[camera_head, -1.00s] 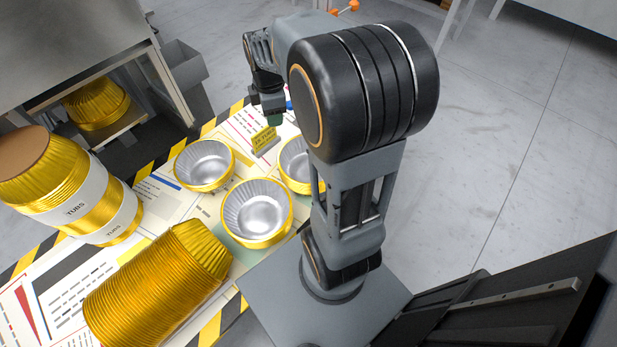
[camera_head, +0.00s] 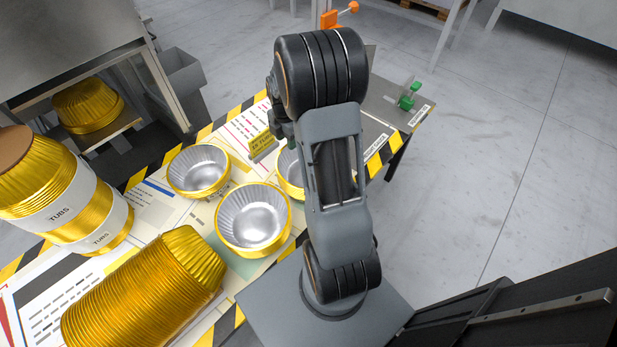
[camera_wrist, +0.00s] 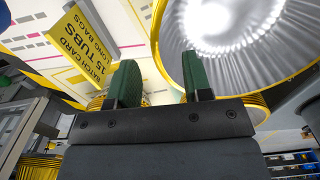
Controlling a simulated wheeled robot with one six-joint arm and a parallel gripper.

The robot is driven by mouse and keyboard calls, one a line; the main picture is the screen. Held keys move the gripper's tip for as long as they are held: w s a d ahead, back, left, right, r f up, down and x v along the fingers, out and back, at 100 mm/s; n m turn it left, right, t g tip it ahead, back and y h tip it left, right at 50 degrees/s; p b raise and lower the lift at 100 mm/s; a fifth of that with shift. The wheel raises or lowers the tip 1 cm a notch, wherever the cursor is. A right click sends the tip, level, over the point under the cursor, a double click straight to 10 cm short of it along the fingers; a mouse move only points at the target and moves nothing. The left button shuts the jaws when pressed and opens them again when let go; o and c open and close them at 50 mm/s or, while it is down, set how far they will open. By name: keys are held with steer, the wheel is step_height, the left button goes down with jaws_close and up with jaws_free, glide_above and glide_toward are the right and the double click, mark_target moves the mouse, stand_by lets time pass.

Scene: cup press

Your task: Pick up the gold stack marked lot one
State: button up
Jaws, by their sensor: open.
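I see several gold stacks but cannot read "lot one" on any. A gold stack (camera_head: 150,290) without a visible label lies on its side at the front of the table. Gold stacks with white "TUBS" bands (camera_head: 62,212) are at the left, topped by a brown disc. My gripper (camera_wrist: 161,88) shows two green fingers apart with nothing between them in the wrist view. In the head view it is mostly hidden behind my arm, near the silver-lined gold tubs. One tub (camera_wrist: 225,35) looms close beyond the fingers in the wrist view.
Silver-lined tubs (camera_head: 252,222) stand mid-table, with another tub (camera_head: 199,170) behind. A yellow batch card (camera_head: 262,147) reading "15 TUBS" stands near my gripper. More gold tubs (camera_head: 88,104) sit inside the grey machine. A grey bin (camera_head: 185,80) is beside it.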

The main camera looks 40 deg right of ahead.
mark_target(287, 166)
steer(key=shift+f+b, duration=0.45)
steer(key=shift+f, duration=2.3)
steer(key=shift+c, duration=0.2)
jaws_close()
